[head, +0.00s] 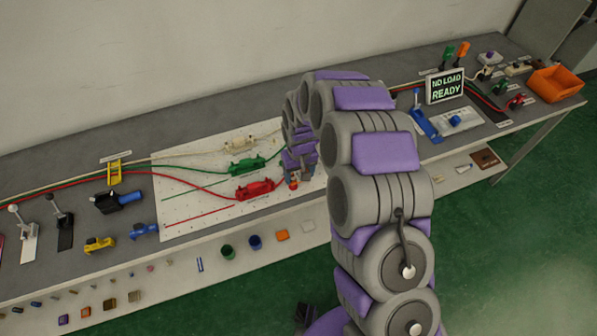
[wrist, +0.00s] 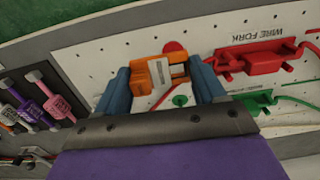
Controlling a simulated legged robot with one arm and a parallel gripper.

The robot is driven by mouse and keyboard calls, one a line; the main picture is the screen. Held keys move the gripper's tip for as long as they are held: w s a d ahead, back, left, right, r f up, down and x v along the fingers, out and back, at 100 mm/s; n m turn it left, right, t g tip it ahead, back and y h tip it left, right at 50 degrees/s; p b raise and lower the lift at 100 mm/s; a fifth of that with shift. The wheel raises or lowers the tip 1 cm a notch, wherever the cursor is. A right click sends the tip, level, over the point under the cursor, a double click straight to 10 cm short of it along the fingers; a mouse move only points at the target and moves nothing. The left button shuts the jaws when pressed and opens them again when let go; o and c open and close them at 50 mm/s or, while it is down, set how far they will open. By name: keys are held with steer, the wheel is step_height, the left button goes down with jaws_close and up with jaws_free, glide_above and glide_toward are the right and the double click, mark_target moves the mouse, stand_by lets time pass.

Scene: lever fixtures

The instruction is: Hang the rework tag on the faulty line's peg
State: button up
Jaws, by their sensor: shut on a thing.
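My gripper (wrist: 160,74) is shut on an orange piece (wrist: 148,72) with a pale part on its right side, held between two blue fingers above the white board. I cannot tell for sure that this is the rework tag. In the head view my gripper (head: 294,176) is low over the board's right part, largely hidden by my arm. A red round marker (wrist: 172,47) lies just beyond the held piece in the wrist view. A green round marker (wrist: 181,100) with a small centre lies between the fingers. I cannot make out which peg belongs to the faulty line.
A red fixture (head: 254,189), a green fixture (head: 247,165) and a cream fixture (head: 240,144) with cables sit on the white board (head: 185,215). Levers stand at left. A "NO LOAD READY" sign (head: 445,87) and an orange bin (head: 556,84) are at right.

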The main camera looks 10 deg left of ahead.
mark_target(299, 177)
steer(key=shift+f, duration=1.15)
steer(key=shift+f, duration=0.3)
steer(key=shift+f, duration=0.7)
stand_by(0.6)
steer(key=o, duration=1.1)
steer(key=shift+r, duration=0.1)
steer(key=shift+r+p, duration=1.3)
steer(key=shift+r, duration=2.15)
